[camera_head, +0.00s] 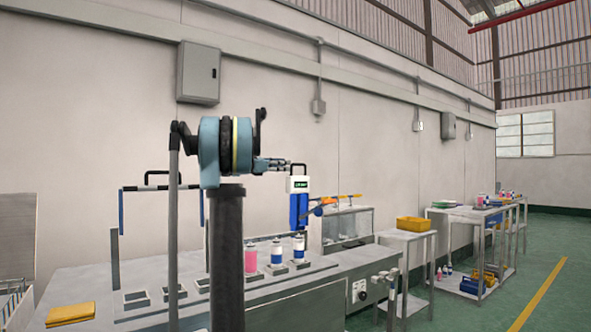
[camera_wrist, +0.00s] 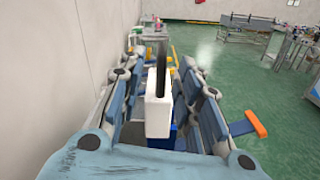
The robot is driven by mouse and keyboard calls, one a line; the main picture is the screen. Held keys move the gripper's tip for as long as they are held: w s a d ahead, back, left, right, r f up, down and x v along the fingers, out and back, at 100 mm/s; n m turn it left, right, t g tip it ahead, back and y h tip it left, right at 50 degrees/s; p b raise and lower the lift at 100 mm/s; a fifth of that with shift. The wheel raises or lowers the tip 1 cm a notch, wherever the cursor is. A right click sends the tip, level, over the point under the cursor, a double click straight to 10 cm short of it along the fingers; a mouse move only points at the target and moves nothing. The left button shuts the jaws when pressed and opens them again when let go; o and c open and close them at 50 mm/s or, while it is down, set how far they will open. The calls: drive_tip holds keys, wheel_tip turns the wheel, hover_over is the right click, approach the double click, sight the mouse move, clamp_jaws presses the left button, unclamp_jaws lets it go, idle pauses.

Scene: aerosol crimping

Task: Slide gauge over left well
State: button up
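The gauge is a white box with a green display (camera_head: 299,184) above a blue body, with a black loop handle on top. It is upright, directly above the rightmost can (camera_head: 299,250) in the head view; I cannot tell whether they touch. My gripper (camera_head: 292,167) is level with its handle. In the wrist view the gauge's white top (camera_wrist: 158,112) and dark handle lie between my fingers (camera_wrist: 165,60), with gaps showing on both sides. My gripper looks open around it. Wells with cans run leftward; which is the left well is unclear.
A pink can (camera_head: 251,260) and a blue-white can (camera_head: 277,253) stand left of the gauge. A yellow folded item (camera_head: 70,314) lies at the bench's left. A yellow bin (camera_head: 413,223) stands on a side table.

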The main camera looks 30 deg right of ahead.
sight(294, 165)
drive_tip(key=d, duration=0.9)
drive_tip(key=shift+w, duration=0.3)
clamp_jaws()
